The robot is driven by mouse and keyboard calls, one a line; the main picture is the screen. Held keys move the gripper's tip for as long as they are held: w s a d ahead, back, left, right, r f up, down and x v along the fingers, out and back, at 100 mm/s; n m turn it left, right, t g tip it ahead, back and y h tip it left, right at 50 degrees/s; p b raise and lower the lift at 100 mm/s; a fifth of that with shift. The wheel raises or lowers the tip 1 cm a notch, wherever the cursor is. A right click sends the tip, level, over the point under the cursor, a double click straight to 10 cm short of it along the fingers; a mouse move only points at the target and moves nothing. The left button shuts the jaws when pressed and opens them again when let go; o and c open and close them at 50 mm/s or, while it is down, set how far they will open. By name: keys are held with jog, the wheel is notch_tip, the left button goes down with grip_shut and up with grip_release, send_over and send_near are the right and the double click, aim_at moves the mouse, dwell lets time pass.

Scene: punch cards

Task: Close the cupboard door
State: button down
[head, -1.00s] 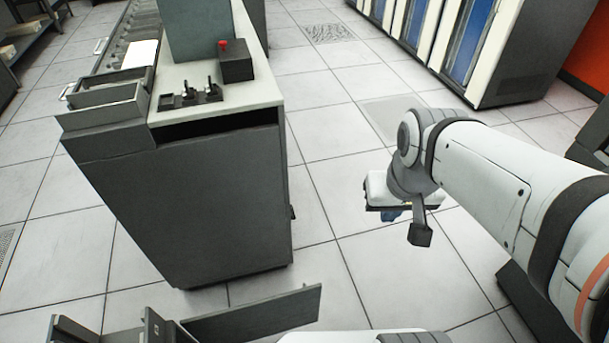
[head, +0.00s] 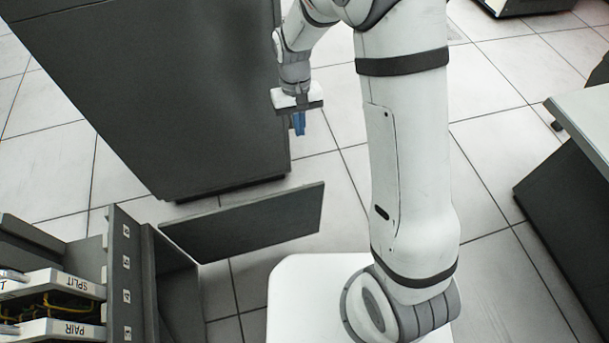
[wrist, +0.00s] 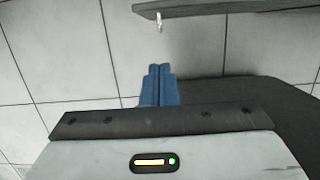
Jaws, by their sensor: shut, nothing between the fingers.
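The cupboard door (head: 250,222) is a dark grey panel. It stands open, swung out to the right from the grey cupboard (head: 122,265) at the lower left in the head view. The cupboard's open front (head: 175,290) shows beside it. My gripper (head: 299,124) has blue fingers, shut and empty, pointing down beyond the door's far right end, apart from it. In the wrist view my gripper (wrist: 160,70) points toward the door (wrist: 245,8), seen as a strip along the top. A small pale handle (wrist: 158,22) hangs near its left end, with a gap to the fingertips.
A big dark machine cabinet (head: 160,90) stands behind the door, close to my gripper. White trays marked SPLIT (head: 60,283) and PAIR (head: 65,328) sit at the lower left. A desk (head: 585,125) is at right.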

jog(key=s+b+x, duration=0.1)
jog(key=b+x, duration=0.1)
jog(key=x, duration=0.5)
jog(key=s+b+x, duration=0.1)
jog(key=b+x, duration=0.2)
jog(key=x, duration=0.4)
jog(key=shift+s+r, duration=0.35)
